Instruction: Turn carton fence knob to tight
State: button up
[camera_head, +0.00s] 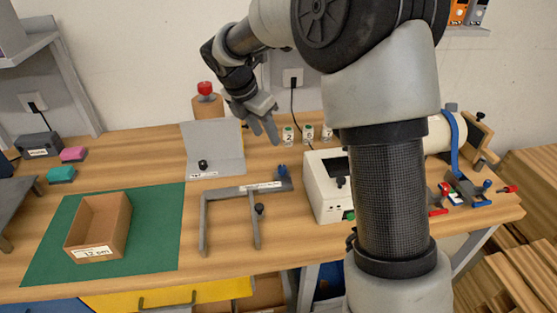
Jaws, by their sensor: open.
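A grey fence-like frame (204,225) with an unreadable label lies on the bench right of the green mat. A small black knob (259,209) sits on its right-hand arm. A grey upright plate (215,140) behind it carries another black knob (203,165). I cannot tell from the labels which is the carton fence, nor read either knob's setting. An open brown carton (122,225) stands on the mat. My gripper (264,128) is open and empty, above the back of the bench, right of the upright plate and apart from both knobs.
The green mat (150,255) covers the left front. A white box device (322,205) stands to the right, partly behind my arm. Small numbered containers (289,135) stand behind. A red-topped brown object (206,103) is at the back. Clear wood lies around the frame.

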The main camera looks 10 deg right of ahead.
aim_at(282, 167)
jog(key=b+x, duration=0.1)
jog(key=x, duration=1.5)
jog(key=shift+d+f, duration=0.1)
jog(key=shift+f, duration=0.2)
grip_shut()
